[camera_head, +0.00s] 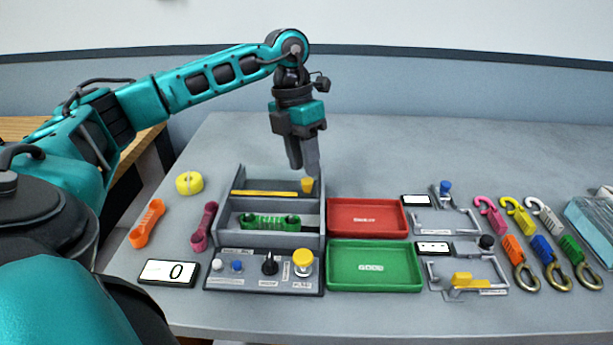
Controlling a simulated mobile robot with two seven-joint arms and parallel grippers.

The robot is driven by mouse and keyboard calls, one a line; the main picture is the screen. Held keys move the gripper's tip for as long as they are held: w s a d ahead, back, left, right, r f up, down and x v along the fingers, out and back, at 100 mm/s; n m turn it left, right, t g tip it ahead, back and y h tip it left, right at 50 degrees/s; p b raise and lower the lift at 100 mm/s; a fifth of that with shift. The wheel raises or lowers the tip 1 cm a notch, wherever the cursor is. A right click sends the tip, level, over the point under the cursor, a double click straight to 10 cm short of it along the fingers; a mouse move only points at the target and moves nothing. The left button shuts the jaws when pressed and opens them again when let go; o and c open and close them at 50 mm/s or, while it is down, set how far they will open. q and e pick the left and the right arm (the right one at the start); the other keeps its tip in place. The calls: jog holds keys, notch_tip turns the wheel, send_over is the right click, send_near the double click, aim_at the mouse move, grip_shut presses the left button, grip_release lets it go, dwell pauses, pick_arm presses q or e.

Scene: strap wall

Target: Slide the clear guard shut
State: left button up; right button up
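The grey test box (227,222) stands on the table, and a green link part (268,222) lies in its front bay. A yellow strip (265,193) runs along the box's rear part, with a yellow knob (307,185) at its right end. The clear guard's panel is too faint to make out; the strip and knob seem to belong to it. My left gripper (306,172) points down just above the knob, its fingers together with no gap visible. I cannot tell whether it touches the knob. My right gripper is not in view.
A control panel (245,283) with a yellow button (303,262) is in front of the box. A red tray (367,217) and a green tray (375,265) stand to its right. Fixtures and several coloured straps lie farther right. The table behind is clear.

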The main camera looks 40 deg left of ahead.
aim_at(307, 180)
pick_arm(q)
jog(key=shift+x, duration=1.8)
grip_shut()
